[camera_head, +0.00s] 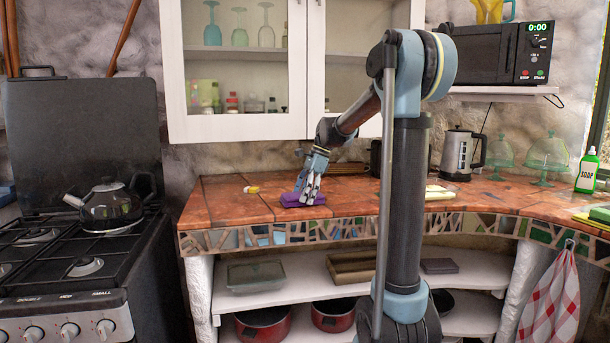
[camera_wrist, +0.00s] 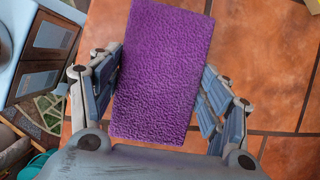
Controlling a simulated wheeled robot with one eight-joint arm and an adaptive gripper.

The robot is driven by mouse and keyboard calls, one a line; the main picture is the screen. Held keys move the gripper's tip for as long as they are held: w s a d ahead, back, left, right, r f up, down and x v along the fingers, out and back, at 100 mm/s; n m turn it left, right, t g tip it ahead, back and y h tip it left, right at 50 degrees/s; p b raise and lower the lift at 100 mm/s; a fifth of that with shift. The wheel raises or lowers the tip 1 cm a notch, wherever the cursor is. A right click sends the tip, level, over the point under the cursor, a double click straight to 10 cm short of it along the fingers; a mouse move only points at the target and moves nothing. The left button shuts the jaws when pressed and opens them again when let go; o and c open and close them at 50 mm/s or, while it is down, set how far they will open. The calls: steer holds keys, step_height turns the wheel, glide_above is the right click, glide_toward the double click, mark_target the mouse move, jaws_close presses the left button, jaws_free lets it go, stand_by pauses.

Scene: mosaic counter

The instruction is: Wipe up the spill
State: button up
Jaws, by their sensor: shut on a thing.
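A purple sponge (camera_head: 304,200) lies at the front part of the tiled counter (camera_head: 232,208), left of the middle in the head view. My gripper (camera_head: 310,188) reaches down over it from above. In the wrist view the purple sponge (camera_wrist: 160,75) stands lengthwise between the two fingers of my gripper (camera_wrist: 160,62), one finger along each side. My gripper is shut on the sponge. The sponge looks low at the counter; whether it touches the surface I cannot tell. I cannot make out a spill in either view; the sponge and gripper hide part of the counter.
A small yellow-and-white item (camera_head: 251,189) lies left of the sponge. A pale block (camera_head: 439,192) and an electric kettle (camera_head: 459,154) stand to the right, with glass domes (camera_head: 547,158) and a soap bottle (camera_head: 587,170) beyond. The stove (camera_head: 75,255) is at the left.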

steer(key=shift+a+r, duration=0.1)
steer(key=shift+r, duration=3.7)
